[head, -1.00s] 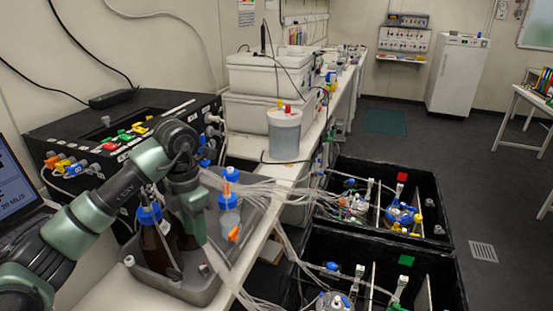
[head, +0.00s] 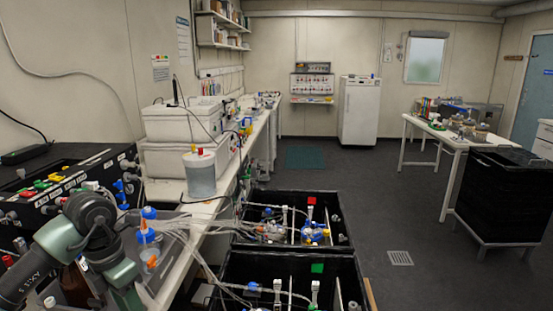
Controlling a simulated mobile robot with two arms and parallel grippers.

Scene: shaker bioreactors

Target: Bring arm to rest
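My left arm (head: 95,235) comes in from the lower left in the head view. It bends at a dark joint and its green link runs down to the bottom edge. The gripper fingers at its end are not visible. My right arm and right gripper are not in view. The arm is in front of a grey tray on the bench, which holds a bottle with blue and orange caps (head: 147,238) just right of the arm.
Black bins (head: 345,215) with tubed vessels stand right of the bench. A black control box (head: 60,165) is at left. White boxes (head: 185,125) and a lidded grey container (head: 201,178) stand on the bench. Open floor (head: 385,190) lies between the bins and the right-hand table (head: 445,135).

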